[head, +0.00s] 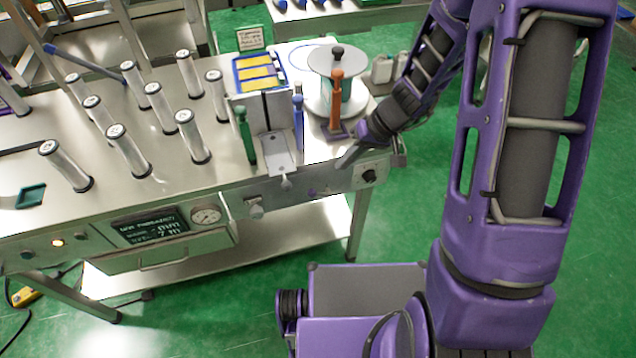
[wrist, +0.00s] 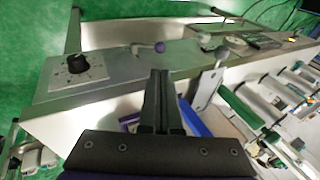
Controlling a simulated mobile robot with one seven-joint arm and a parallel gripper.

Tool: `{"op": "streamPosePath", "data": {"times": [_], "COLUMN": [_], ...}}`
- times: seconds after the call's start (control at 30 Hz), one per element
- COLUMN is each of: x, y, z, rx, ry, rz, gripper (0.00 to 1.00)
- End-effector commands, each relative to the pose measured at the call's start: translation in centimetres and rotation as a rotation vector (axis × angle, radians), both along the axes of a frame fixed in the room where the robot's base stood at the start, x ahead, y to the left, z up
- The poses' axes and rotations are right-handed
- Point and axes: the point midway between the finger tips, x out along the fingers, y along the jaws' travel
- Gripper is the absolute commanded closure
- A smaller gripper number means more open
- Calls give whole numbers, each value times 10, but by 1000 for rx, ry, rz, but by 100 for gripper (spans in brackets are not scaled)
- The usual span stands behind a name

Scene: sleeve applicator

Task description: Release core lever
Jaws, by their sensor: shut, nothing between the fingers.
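No label marks a core lever. A small lever with a purple knob (wrist: 160,46) sits on the machine's front panel, just beyond my fingertips in the wrist view; in the head view its purple end (head: 312,191) is small and left of my gripper. My gripper (head: 350,156) is at the table's front right corner, above the panel edge. In the wrist view its fingers (wrist: 160,75) are together and empty, apart from the knob. An upright orange lever (head: 336,100) stands in front of the spool (head: 333,65), partly hiding it. A green lever (head: 244,136) and a blue lever (head: 298,121) flank a grey plate.
A black dial (head: 368,176) is on the panel right of my gripper, also in the wrist view (wrist: 77,63). Several clear cylinders (head: 129,150) stand on the steel table (head: 60,215). A gauge (head: 206,216) and display (head: 149,227) are on the front.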

Motion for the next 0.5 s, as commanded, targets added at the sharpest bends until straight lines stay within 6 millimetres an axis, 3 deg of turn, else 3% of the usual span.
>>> {"op": "streamPosePath", "data": {"times": [0.3, 0.5], "x": [3, 6], "y": [33, 49], "z": [-63, -90], "rx": [0, -2], "ry": [4, 3], "rz": [2, 3], "gripper": [100, 100]}}
